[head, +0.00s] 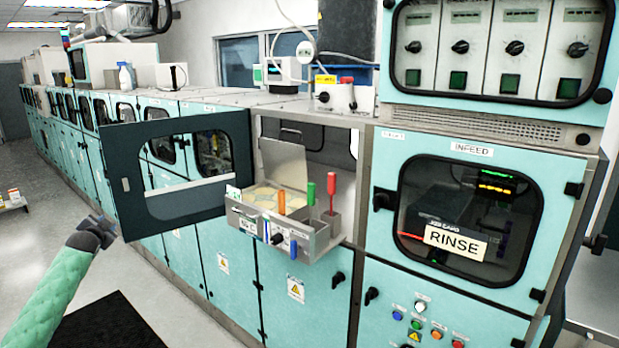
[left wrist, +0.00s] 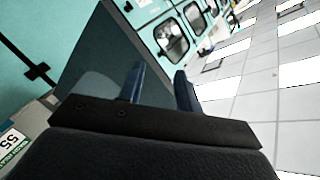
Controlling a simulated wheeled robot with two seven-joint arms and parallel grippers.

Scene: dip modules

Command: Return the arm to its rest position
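My left arm comes in from the lower left of the head view in a green sleeve. Its gripper (head: 103,226) is in the air over the aisle, left of the open machine door (head: 128,185) and apart from it as far as I can tell. In the left wrist view the two blue-grey fingers (left wrist: 160,84) stand apart with nothing between them. My right gripper is not in either view.
A metal tray module (head: 283,217) with orange, green and red handles sticks out of the open bay. The door's dark frame juts into the aisle near my left gripper. A RINSE cabinet (head: 455,240) stands right. A dark mat (head: 112,325) lies on the floor.

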